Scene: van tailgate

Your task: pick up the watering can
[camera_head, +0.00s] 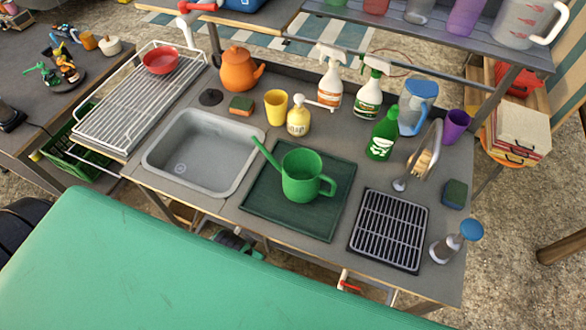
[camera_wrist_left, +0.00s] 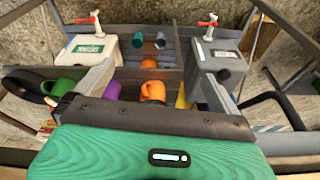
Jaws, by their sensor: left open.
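The green watering can (camera_head: 302,175) stands upright on a dark green mat (camera_head: 262,207) on the grey worktop in the head view. Its spout points up and to the left, and its handle is on the right. Nothing touches it from above. I cannot pick out the watering can with certainty in the left wrist view.
A sink (camera_head: 203,150) lies left of the mat and a black drain grid (camera_head: 390,230) right. A yellow soap bottle (camera_head: 299,117), spray bottles and a green bottle (camera_head: 383,135) stand behind. A large green surface (camera_head: 170,265) fills the front. Tapped containers (camera_wrist_left: 88,48) show in the wrist view.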

